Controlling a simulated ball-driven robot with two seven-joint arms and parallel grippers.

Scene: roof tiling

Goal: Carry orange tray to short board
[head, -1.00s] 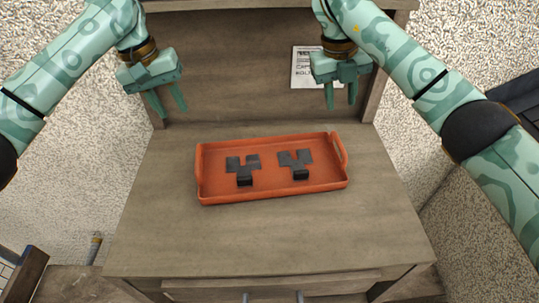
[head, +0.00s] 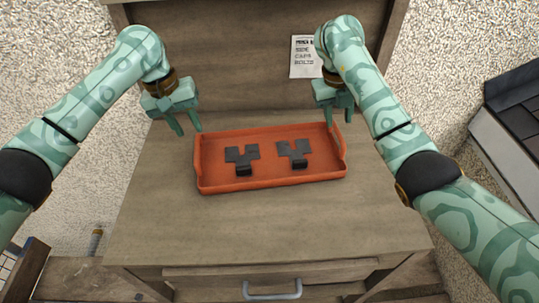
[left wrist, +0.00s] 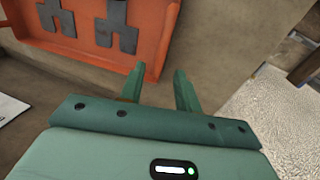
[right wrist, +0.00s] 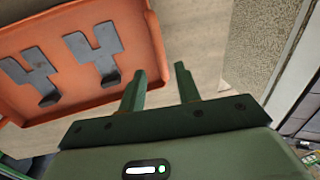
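The orange tray (head: 270,181) lies flat on a wooden table, with a raised handle at each short end. Two dark grey pieces, a left one (head: 242,155) and a right one (head: 294,152), lie in it. My left gripper (head: 187,130) is open and empty, above the tray's far left corner; its fingers (left wrist: 160,88) show apart from the tray in the left wrist view. My right gripper (head: 338,122) is open and empty near the tray's far right corner and handle; its fingers (right wrist: 160,90) show in the right wrist view. I cannot make out the short board.
The table top (head: 270,225) is bare in front of the tray. A wooden back panel (head: 240,60) with a printed paper (head: 304,58) rises behind it. A drawer with a metal handle (head: 272,291) is at the front. A dark-topped unit (head: 510,120) stands at the right.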

